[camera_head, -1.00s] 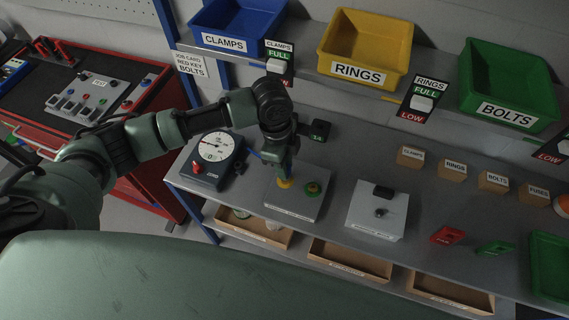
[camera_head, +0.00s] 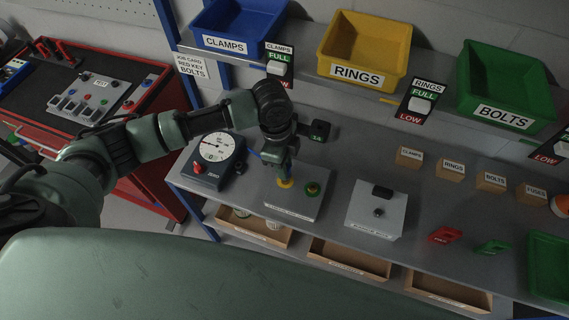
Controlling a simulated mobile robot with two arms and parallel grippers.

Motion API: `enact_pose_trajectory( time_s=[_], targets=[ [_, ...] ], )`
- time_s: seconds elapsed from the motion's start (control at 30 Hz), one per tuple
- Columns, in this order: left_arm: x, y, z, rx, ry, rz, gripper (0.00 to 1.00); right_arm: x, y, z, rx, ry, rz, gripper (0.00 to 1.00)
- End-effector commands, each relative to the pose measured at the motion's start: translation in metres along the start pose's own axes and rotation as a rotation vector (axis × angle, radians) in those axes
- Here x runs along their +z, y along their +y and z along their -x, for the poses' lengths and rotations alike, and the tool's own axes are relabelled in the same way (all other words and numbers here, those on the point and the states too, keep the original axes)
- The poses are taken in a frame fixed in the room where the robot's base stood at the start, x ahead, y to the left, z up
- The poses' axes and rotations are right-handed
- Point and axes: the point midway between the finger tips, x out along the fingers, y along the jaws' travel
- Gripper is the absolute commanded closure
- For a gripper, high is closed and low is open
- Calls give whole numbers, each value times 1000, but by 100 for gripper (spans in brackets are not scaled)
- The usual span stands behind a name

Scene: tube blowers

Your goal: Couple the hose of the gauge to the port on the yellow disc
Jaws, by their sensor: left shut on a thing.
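The gauge (camera_head: 215,150) has a white round dial on a dark box with a red knob, at the left of the grey bench. The yellow disc (camera_head: 285,184) lies on a grey plate (camera_head: 296,205) to the right of the gauge, with a green disc (camera_head: 313,188) beside it. My left gripper (camera_head: 284,174) points down right over the yellow disc, shut on the hose end, which its fingers mostly hide. A small blue piece of hose (camera_head: 256,153) shows at its left. I cannot tell whether the hose end touches the port. My right gripper is not in view.
A grey box with a black knob (camera_head: 374,209) stands to the right of the plate. Red (camera_head: 444,236) and green (camera_head: 492,248) tags lie further right. Labelled bins (camera_head: 364,50) hang above, cardboard trays (camera_head: 348,262) sit below, and a red cabinet (camera_head: 85,95) stands left.

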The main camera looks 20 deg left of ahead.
Motion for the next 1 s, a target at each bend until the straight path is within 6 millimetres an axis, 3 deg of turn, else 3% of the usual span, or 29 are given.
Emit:
enact_pose_trajectory(
  time_s=[1.0],
  targets=[
    [1, 0, -7, 0, 0, 0, 100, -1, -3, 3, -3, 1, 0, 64]
  ],
)
